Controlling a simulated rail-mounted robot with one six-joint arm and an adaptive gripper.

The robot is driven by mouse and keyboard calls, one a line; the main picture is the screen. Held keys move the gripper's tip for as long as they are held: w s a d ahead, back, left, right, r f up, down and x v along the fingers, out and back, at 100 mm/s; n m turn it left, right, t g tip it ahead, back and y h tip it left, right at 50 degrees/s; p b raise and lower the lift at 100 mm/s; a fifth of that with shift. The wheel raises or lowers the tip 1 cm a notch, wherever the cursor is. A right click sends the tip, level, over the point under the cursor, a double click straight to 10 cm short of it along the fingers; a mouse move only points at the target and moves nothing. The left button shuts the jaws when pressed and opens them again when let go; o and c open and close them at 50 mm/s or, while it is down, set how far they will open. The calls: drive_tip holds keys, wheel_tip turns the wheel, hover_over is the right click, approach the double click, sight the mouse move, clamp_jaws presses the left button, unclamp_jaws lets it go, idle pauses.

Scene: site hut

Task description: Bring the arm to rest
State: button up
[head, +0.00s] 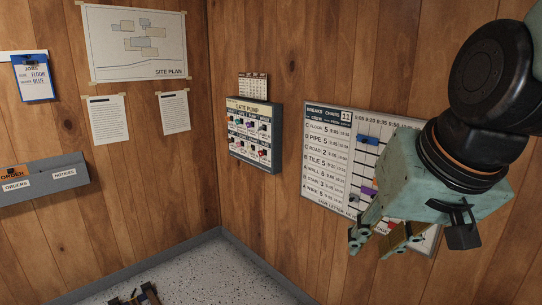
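My gripper (378,238) is at the right of the head view, pale green with dark joints. It points down and to the left, in front of the lower part of the break chairs board (328,150). Its fingers stand apart, with part of the board showing between them. A brownish strip shows by the right finger; I cannot tell whether it is part of the gripper. No held object can be made out. My arm comes in from the upper right.
The gate pump board (254,133) hangs near the corner. The site plan (136,43), two printed sheets, a blue clipboard (34,78) and a grey orders holder (43,180) are on the left wall. A small dark object (138,298) is cut off at the bottom edge.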

drive_tip(key=s+d+n+g+h, duration=0.1)
drive_tip(key=s+d, duration=0.2)
drive_tip(key=s, duration=1.3)
drive_tip(key=shift+f+g, duration=0.2)
drive_tip(key=shift+g, duration=0.2)
idle(1.3)
